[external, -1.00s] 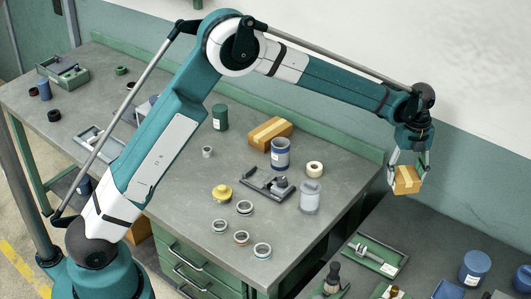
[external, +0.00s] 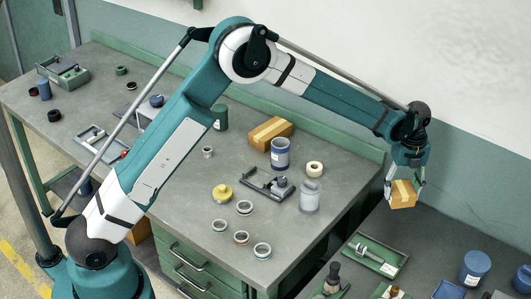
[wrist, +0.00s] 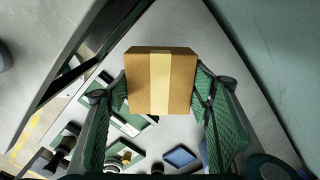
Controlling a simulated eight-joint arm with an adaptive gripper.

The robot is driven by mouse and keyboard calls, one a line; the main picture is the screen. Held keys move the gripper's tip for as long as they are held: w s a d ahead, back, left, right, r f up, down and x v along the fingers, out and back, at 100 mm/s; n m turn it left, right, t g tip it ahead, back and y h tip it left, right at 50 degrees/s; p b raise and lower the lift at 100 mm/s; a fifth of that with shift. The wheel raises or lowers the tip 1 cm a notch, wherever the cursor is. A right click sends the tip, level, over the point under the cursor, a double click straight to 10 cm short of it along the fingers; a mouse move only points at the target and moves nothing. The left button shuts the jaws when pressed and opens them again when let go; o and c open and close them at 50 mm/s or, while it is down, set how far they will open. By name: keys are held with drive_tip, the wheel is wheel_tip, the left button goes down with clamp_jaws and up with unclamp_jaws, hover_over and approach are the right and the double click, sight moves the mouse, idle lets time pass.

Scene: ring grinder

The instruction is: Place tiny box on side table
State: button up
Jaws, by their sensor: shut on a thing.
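The tiny box (external: 402,194) is brown cardboard with a pale tape strip. My gripper (external: 405,182) is shut on it and holds it in the air, tilted slightly, at the far left corner of the side table (external: 432,222). In the wrist view the box (wrist: 142,82) sits between the two green finger pads of my gripper (wrist: 160,100). The side table (wrist: 180,130) shows below the box, with a gap between them.
On the side table stand a green tray with a metal tool (external: 374,256), a blue canister (external: 474,267) and a dark-handled tool (external: 332,278). Its back part is clear. The main bench (external: 330,215) holds rings, jars and a larger cardboard box (external: 270,133).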

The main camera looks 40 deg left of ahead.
drive_tip(key=shift+f, duration=3)
drive_tip(key=shift+f, duration=1.85)
drive_tip(key=shift+f+b, duration=0.15)
drive_tip(key=shift+b, duration=0.15)
drive_tip(key=o, duration=0.9)
drive_tip(key=shift+o, duration=0.2)
wheel_tip(320, 180, up, 12)
drive_tip(key=shift+r+p, duration=0.15)
drive_tip(key=shift+p, duration=0.2)
